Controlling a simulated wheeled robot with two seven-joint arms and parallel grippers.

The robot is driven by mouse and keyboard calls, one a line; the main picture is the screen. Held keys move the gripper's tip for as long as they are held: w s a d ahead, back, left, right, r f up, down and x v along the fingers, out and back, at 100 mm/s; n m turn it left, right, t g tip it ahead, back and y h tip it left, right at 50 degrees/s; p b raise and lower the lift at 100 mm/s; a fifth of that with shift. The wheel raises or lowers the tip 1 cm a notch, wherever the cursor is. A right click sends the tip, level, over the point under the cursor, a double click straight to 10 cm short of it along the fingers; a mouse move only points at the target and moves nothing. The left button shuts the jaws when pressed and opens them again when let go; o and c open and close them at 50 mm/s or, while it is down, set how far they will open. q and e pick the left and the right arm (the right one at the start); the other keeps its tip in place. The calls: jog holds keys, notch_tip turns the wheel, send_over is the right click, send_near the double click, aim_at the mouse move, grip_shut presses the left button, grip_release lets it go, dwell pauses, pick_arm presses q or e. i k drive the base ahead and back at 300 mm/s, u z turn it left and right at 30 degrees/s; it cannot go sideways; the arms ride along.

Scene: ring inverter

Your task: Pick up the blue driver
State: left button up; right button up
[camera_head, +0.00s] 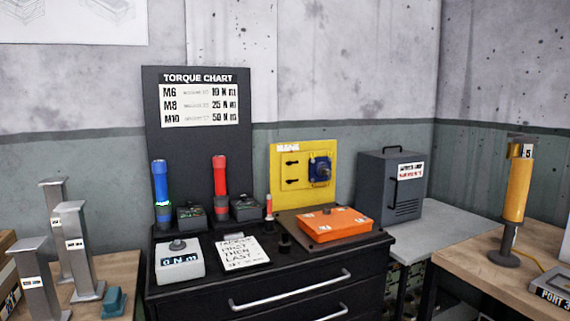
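The blue driver (160,188) stands upright at the back left of a black cabinet top, in front of the torque chart board. A small dark box with a display sits beside each driver. Neither of my grippers shows in the head view, and nothing touches the blue driver.
A grey torque meter (180,262), a white note (241,251) and an orange case (333,225) lie on the black cabinet (300,280). Grey metal posts (76,250) stand close on the left. A yellow tool (517,185) stands on the right wooden table (470,257).

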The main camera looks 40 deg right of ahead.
aim_at(159, 166)
jog(key=z, duration=0.6)
jog(key=i, duration=1.1)
jog(key=z, duration=1.8)
jog(key=k, duration=0.7)
jog(key=u, duration=0.6)
